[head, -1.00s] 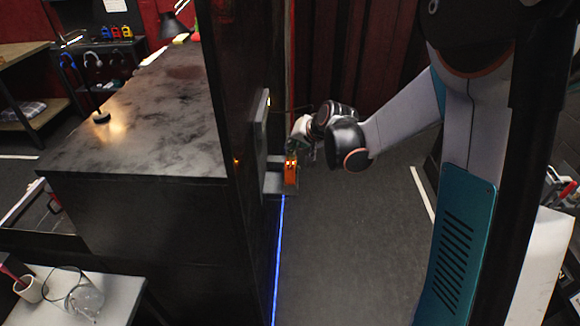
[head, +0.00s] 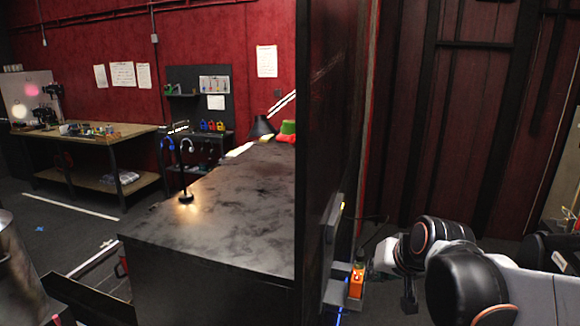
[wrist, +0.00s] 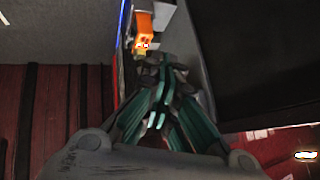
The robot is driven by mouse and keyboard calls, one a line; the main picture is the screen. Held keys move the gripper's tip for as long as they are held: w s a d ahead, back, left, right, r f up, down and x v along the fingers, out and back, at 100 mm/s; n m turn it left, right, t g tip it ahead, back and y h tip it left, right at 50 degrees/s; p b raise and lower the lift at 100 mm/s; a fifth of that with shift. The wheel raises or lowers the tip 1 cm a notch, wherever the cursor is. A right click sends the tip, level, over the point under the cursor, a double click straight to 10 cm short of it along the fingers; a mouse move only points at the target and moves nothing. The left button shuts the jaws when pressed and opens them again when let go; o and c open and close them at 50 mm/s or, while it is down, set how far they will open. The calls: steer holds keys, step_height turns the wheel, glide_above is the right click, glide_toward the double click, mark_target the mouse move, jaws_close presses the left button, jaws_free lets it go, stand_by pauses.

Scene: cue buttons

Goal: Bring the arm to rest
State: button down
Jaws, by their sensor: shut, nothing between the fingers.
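An orange box (head: 357,281) with a small lit spot sits on a grey ledge at the side of the dark partition, low right of centre in the head view. It also shows at the top of the wrist view (wrist: 144,42). My gripper (wrist: 163,68) is shut and empty, its teal and dark fingers pointing toward the box. In the picture its tips lie just below and right of the box; I cannot tell whether they touch it. In the head view my arm is bent at the lower right, with its hand end close to the right of the box.
The tall dark partition (head: 330,130) stands left of my arm. A dark-topped counter (head: 225,220) with a small lamp lies beyond it. A workbench (head: 105,135) stands at the far left. A red panelled wall (head: 470,130) closes off the back.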

steer(key=s+f+n+h+b, duration=0.1)
steer(key=s+f+n+b, duration=0.1)
steer(key=s, duration=1.6)
steer(key=shift+s+d+f+n+g+h+b, duration=0.35)
steer(key=shift+f+b, duration=0.25)
steer(key=shift+f, duration=0.2)
